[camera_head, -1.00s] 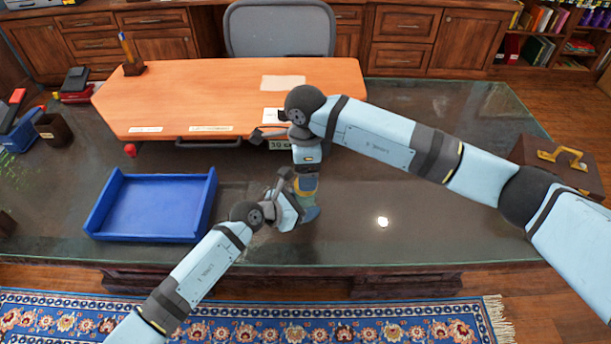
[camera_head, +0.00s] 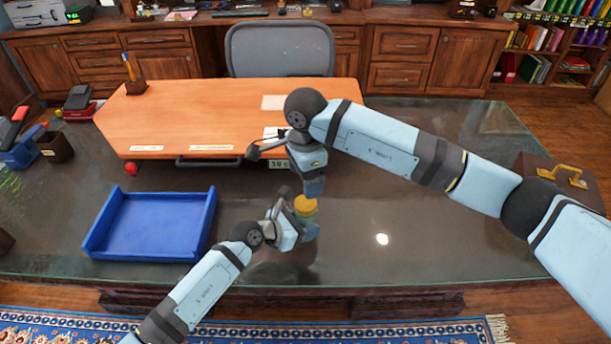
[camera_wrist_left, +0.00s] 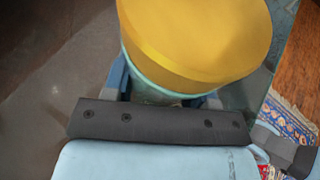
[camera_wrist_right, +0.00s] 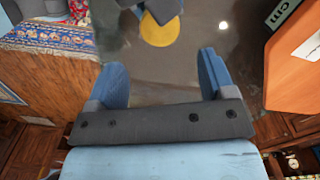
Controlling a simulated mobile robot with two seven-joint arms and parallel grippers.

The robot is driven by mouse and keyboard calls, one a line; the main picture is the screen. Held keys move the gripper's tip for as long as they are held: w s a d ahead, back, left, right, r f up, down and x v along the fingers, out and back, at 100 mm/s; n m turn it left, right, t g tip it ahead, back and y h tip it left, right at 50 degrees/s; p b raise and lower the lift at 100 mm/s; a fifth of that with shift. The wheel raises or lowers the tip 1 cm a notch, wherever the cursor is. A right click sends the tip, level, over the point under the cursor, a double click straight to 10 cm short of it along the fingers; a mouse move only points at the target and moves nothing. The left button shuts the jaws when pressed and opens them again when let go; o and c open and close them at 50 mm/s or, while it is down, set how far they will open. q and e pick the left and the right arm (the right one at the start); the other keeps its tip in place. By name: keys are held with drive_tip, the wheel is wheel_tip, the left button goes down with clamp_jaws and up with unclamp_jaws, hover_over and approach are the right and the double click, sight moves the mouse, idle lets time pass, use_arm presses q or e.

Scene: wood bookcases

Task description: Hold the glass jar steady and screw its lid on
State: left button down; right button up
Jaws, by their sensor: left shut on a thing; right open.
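The glass jar (camera_wrist_left: 150,92) is greenish and is mostly hidden under its yellow lid (camera_head: 305,205). The lid sits on top of the jar; how tightly it is seated cannot be told. The lid fills the upper part of the left wrist view (camera_wrist_left: 200,40). My left gripper (camera_head: 301,231) is shut around the jar below the lid, over the glass desk. My right gripper (camera_head: 314,188) is above the lid, apart from it. In the right wrist view its fingers (camera_wrist_right: 161,78) are spread and empty, with the lid (camera_wrist_right: 160,30) beyond them.
A blue tray (camera_head: 150,225) lies on the desk left of the jar. An orange board (camera_head: 200,100) lies behind, close to my right gripper. A brown case (camera_head: 565,180) stands at the far right. The glass desktop (camera_head: 440,225) right of the jar is clear.

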sight(306, 202)
drive_tip(key=shift+f, duration=4)
drive_tip(key=shift+c, duration=0.3)
drive_tip(key=c, duration=0.9)
drive_tip(key=shift+o, duration=0.2)
drive_tip(key=m, duration=0.3)
drive_tip(key=shift+m, duration=0.3)
drive_tip(key=o, duration=1)
